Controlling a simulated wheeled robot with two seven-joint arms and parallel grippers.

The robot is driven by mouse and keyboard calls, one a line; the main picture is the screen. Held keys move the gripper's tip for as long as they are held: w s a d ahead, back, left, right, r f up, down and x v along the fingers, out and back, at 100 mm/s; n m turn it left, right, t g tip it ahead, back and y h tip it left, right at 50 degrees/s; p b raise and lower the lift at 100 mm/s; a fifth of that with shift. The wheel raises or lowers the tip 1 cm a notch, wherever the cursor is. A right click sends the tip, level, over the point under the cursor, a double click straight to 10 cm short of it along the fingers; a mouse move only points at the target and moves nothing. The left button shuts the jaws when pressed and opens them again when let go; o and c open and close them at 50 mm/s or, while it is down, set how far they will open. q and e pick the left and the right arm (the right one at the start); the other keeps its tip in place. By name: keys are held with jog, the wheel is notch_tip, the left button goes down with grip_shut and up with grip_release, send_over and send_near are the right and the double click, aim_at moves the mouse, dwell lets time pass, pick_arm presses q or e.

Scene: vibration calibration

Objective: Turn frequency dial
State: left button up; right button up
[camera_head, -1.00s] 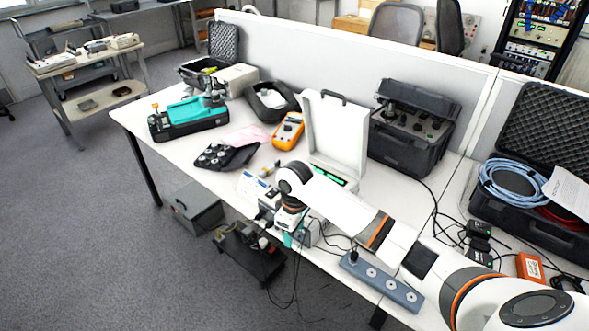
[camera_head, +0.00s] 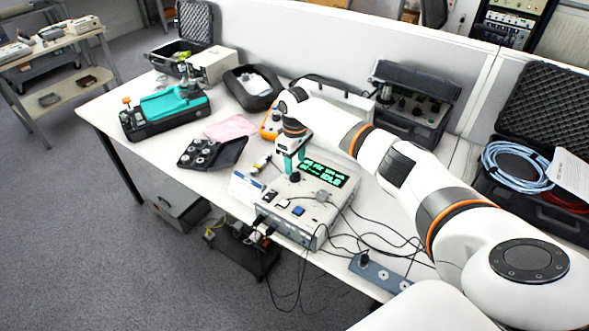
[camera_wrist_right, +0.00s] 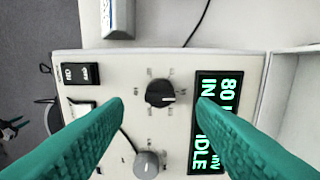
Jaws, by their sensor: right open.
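The calibration unit (camera_head: 295,222) is a pale box with a lit green display (camera_head: 326,172) near the table's front edge. In the right wrist view its panel shows a black dial (camera_wrist_right: 160,93) with a white pointer line and marks around it, and a grey knob (camera_wrist_right: 147,163). I cannot read which one is labelled frequency. My right gripper (camera_head: 290,168) points down over the panel, with teal fingers. In the wrist view the fingers (camera_wrist_right: 160,112) are open, apart on either side of the black dial, with nothing between them. My left gripper is not in view.
Black cables run from the unit to a grey power strip (camera_head: 381,273) at the front edge. A black tray of round parts (camera_head: 212,153), a pink cloth (camera_head: 230,127) and a teal-topped device (camera_head: 172,103) lie to the left. A black case (camera_head: 412,105) stands behind.

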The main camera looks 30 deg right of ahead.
aim_at(295, 173)
notch_tip(295, 173, down, 4)
jog(key=shift+f, duration=0.15)
jog(key=shift+c, duration=0.4)
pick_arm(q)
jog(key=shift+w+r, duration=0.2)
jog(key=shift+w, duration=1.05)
pick_arm(e)
jog(key=c, duration=0.9)
